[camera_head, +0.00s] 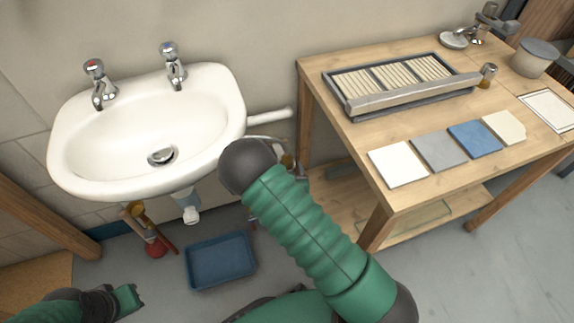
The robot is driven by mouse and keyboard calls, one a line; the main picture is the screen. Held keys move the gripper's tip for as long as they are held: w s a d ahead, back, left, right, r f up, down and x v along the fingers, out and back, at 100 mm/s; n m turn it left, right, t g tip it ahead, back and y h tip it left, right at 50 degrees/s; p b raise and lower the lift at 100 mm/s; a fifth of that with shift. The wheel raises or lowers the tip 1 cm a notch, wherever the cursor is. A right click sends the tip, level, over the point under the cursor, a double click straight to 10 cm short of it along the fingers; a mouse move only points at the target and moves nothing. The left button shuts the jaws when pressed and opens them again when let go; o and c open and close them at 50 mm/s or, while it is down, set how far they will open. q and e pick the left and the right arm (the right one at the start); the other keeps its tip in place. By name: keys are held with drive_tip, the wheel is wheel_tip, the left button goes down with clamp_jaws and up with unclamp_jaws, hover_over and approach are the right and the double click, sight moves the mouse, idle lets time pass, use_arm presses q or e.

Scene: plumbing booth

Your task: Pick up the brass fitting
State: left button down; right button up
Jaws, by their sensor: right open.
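A small piece with a grey top and a brass-coloured base (485,82) stands upright on the wooden table, beside the right end of the slatted tray. Another small brass-coloured bit (287,160) shows low between the sink and the table, by my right gripper; I cannot tell what it is. My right gripper (292,170) is open, mostly hidden behind my green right arm, far from the piece on the table. My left gripper (128,298) is low at the bottom left, over the floor; its jaws are too unclear to read.
A white sink (215,110) is on the wall at left. A blue bin (220,260) and a red plunger (155,248) are below.

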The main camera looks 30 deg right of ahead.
sight(287, 163)
drive_tip(key=b+x, duration=0.2)
drive_tip(key=x, duration=0.2)
drive_tip(key=shift+w+f+b, duration=0.15)
drive_tip(key=shift+w+b, duration=0.05)
drive_tip(key=shift+b, duration=0.2)
drive_tip(key=shift+w+d, duration=0.3)
drive_tip(key=shift+w, duration=0.1)
drive_tip(key=shift+c, duration=0.4)
clamp_jaws()
